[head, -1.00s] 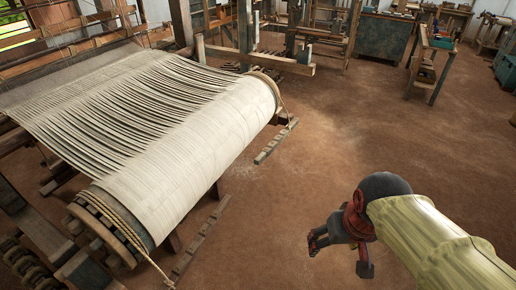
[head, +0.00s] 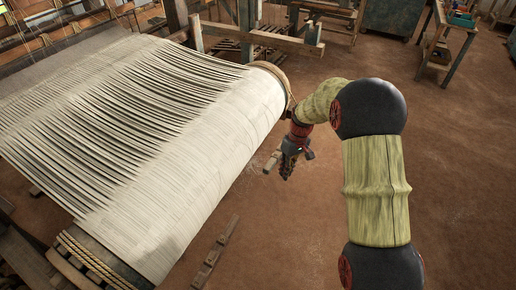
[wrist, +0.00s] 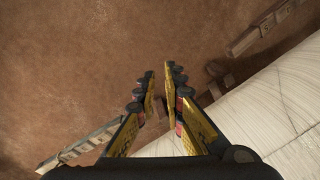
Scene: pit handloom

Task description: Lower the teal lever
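I cannot make out a teal lever in either view. My gripper (head: 289,163) hangs beside the right side of the loom's broad beam wound with pale threads (head: 205,165), near its far end. In the wrist view my gripper (wrist: 161,72) points over the brown floor, with a visible gap between its two yellow-sided fingers and nothing held. The thread-wound beam also shows in the wrist view (wrist: 285,105), to the right of the fingers. My forearm may hide part of the far end of the beam in the head view.
A notched wooden bar (head: 216,254) lies low beside the beam. Another wooden piece (head: 274,159) shows close to my gripper. Loom timbers (head: 262,37) stand behind, and a wooden bench (head: 443,38) stands at the back right. Brown floor (head: 465,170) is open on the right.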

